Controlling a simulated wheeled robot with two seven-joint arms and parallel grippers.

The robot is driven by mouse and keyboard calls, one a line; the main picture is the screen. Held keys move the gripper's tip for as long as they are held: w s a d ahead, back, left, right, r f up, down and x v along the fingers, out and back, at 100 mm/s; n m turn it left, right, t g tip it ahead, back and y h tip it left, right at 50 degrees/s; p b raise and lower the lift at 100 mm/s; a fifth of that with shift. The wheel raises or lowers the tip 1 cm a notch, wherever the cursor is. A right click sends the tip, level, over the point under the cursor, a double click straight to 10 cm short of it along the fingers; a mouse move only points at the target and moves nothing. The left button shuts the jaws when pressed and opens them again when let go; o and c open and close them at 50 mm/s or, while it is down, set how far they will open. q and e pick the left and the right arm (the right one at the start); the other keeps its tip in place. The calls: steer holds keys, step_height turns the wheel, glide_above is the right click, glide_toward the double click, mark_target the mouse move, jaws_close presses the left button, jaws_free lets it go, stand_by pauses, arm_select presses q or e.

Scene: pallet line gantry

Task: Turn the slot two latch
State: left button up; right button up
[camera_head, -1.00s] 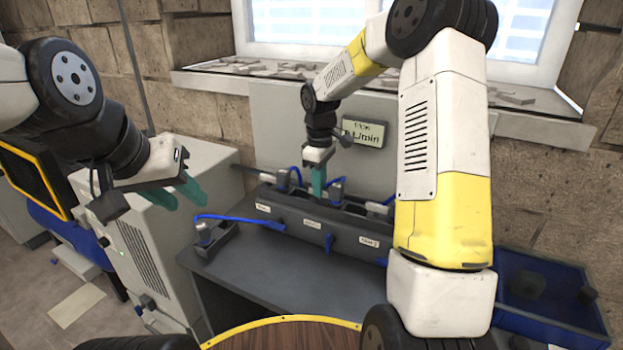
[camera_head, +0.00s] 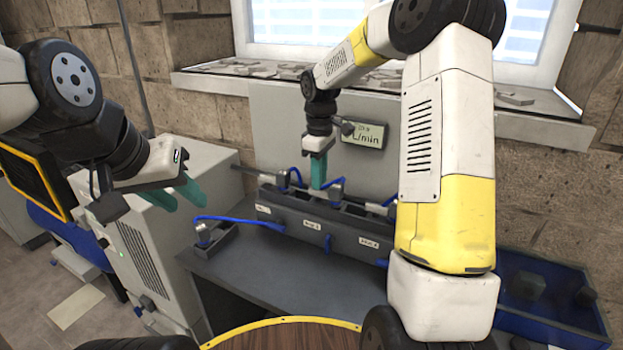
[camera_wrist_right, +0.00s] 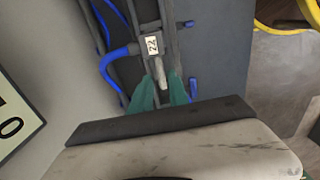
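A dark slotted rail (camera_head: 345,232) with white slot labels stands on the grey bench. Blue latch-like tabs stick out of its front; the middle one (camera_head: 328,243) is beside the middle label, whose text is too blurred to read surely. My right gripper (camera_head: 318,186) points down over the rail's slots. In the right wrist view its teal fingers (camera_wrist_right: 161,78) are apart, with a metal rod end (camera_wrist_right: 160,78) below a "22" tag between them; contact is not clear. A blue tab (camera_wrist_right: 193,88) lies beside the right-hand finger. My left gripper (camera_head: 190,202) is open and empty, away from the rail.
A connector with a blue hose (camera_head: 205,233) sits in a small holder at the bench's left. A display (camera_head: 362,133) stands behind the rail. A blue bin (camera_head: 545,315) is at the right, a grey cabinet (camera_head: 150,250) at the left. The bench front is clear.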

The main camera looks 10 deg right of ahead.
steer(key=shift+r, duration=2.35)
